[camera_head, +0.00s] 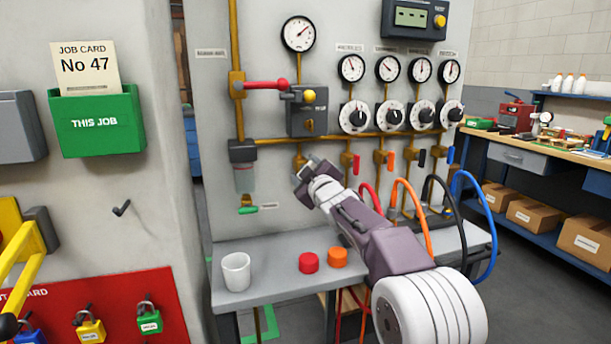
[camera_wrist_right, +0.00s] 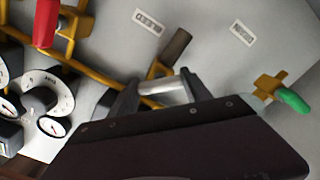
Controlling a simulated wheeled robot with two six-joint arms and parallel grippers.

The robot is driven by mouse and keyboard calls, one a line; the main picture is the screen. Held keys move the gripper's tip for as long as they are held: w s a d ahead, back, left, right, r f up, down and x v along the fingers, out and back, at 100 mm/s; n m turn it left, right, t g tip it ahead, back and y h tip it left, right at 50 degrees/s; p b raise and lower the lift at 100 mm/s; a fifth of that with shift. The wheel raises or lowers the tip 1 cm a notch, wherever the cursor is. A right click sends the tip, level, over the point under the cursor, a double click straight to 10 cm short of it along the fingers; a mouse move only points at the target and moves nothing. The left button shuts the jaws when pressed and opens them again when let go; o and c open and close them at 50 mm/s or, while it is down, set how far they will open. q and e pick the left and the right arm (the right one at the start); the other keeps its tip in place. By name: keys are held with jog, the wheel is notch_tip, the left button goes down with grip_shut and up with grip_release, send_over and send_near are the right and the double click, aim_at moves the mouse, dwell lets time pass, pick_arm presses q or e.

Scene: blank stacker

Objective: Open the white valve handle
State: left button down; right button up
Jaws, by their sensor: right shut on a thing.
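The white valve handle (camera_wrist_right: 163,88) shows in the right wrist view as a short pale bar between the fingertips. It sits at a brass valve (camera_wrist_right: 157,72) with a dark pipe stub. In the head view this brass valve (camera_head: 300,160) hangs below the grey box on the panel, and my gripper mostly hides the handle. My right gripper (camera_head: 306,170) is shut on the white handle; its two dark fingers (camera_wrist_right: 163,90) lie on either side of it in the right wrist view.
Red (camera_head: 356,163), orange (camera_head: 390,157) and other coloured valve handles stand right of the gripper, with hoses below. A green handle (camera_head: 249,210) is at lower left. A white cup (camera_head: 236,271), red cap (camera_head: 309,263) and orange cap (camera_head: 338,257) stand on the grey shelf (camera_head: 275,284).

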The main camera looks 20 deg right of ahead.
jog(key=n+b, duration=0.1)
jog(key=n, duration=0.3)
jog(key=shift+f+n, duration=0.15)
jog(key=shift+n, duration=0.15)
jog(key=n+b, duration=0.1)
jog(key=n, duration=0.3)
jog(key=shift+n, duration=0.3)
jog(key=o, duration=1.4)
jog(key=shift+c, duration=0.2)
jog(key=shift+s, duration=0.1)
